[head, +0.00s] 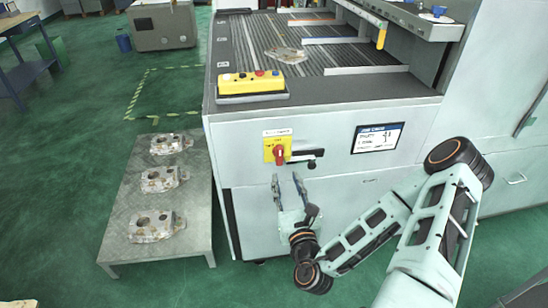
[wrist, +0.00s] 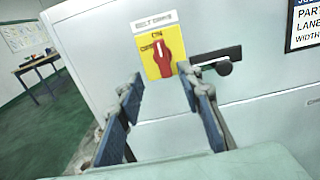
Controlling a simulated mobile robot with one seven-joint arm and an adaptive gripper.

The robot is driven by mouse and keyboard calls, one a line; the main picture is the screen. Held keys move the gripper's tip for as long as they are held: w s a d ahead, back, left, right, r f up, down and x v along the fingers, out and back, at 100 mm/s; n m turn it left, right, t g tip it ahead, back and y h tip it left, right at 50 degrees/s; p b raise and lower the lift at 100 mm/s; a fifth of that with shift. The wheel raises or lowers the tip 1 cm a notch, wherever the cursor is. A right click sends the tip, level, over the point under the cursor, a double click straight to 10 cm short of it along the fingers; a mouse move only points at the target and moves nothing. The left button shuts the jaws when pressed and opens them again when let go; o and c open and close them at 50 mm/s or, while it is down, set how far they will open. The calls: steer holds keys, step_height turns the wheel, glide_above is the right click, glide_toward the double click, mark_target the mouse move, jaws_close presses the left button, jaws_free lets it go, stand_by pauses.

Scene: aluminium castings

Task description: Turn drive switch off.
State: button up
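The drive switch is a red rotary handle (head: 279,153) on a yellow plate (head: 268,142), mounted on the front of the machine cabinet. In the wrist view the red handle (wrist: 162,53) stands near vertical on the yellow plate (wrist: 151,66), with partly readable lettering at the top and left. A label sits above it. My gripper (head: 288,178) is open and empty, just below the switch in the head view. In the wrist view my gripper's two blue-padded fingers (wrist: 165,85) are spread apart, with the switch beyond and between their tips. No contact with the switch shows.
A black lever handle (head: 308,158) juts out right of the switch. A yellow button box (head: 250,85) sits on the machine top. A low table (head: 125,220) with several castings stands left.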

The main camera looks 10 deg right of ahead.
mark_target(280, 157)
steer(key=w, duration=1)
steer(key=shift+w+d, duration=0.1)
steer(key=shift+w, duration=0.3)
steer(key=shift+c, duration=0.2)
jaws_close()
